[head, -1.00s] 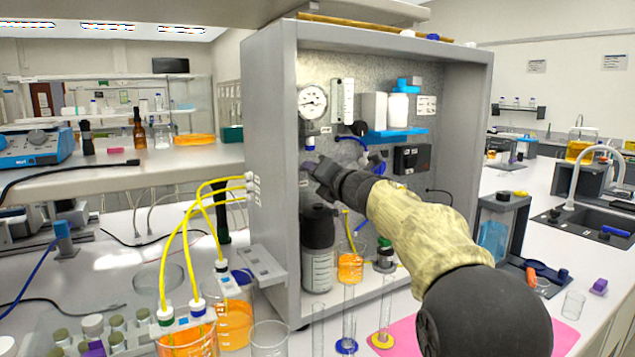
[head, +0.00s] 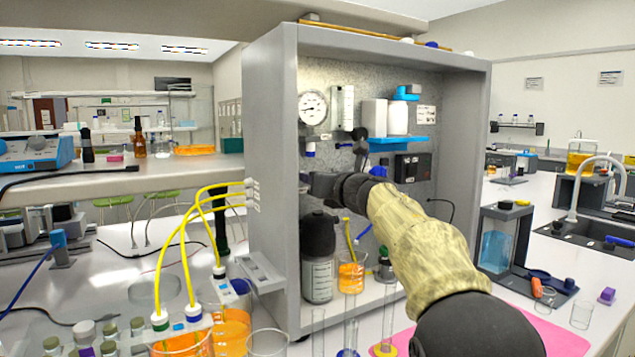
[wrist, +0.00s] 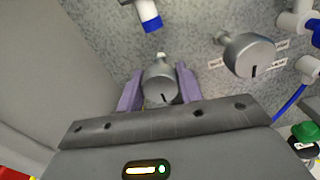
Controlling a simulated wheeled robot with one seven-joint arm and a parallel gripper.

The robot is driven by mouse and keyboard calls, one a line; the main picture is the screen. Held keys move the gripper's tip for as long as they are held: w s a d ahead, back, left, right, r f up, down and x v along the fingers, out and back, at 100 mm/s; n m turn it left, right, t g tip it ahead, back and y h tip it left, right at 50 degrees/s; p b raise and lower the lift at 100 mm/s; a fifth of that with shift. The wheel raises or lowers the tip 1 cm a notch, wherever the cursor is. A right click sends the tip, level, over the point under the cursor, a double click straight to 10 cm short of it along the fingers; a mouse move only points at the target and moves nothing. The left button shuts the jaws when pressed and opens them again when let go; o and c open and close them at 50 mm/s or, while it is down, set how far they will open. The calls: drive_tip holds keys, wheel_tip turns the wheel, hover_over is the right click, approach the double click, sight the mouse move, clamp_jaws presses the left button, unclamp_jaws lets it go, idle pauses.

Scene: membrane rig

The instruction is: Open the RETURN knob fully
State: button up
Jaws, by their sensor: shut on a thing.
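In the wrist view a grey round knob (wrist: 160,84) with a dark pointer line sits between the two purple fingers of my gripper (wrist: 158,92). The fingers are shut on it from both sides. The line on this knob points down, slightly to the right. A second grey knob (wrist: 247,56) is to the right, apart from my fingers, with small white labels (wrist: 281,45) beside it. I cannot read the labels, so I cannot tell which knob is RETURN. In the head view my gripper (head: 318,184) reaches into the grey cabinet (head: 270,150) below the gauge; the held knob is hidden there.
A round gauge (head: 312,108) is above my gripper. A dark-capped bottle (head: 318,265) and an orange-filled beaker (head: 351,276) stand below it. The cabinet's left wall is close by. A blue-tipped white fitting (wrist: 148,16) is above the held knob.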

drive_tip(key=shift+f, duration=0.3)
drive_tip(key=o, duration=1)
drive_tip(key=shift+r, duration=0.15)
drive_tip(key=b+v, duration=0.2)
drive_tip(key=v, duration=1.5)
drive_tip(key=shift+b, duration=0.4)
drive_tip(key=shift+s+d, duration=0.1)
drive_tip(key=shift+s, duration=0.05)
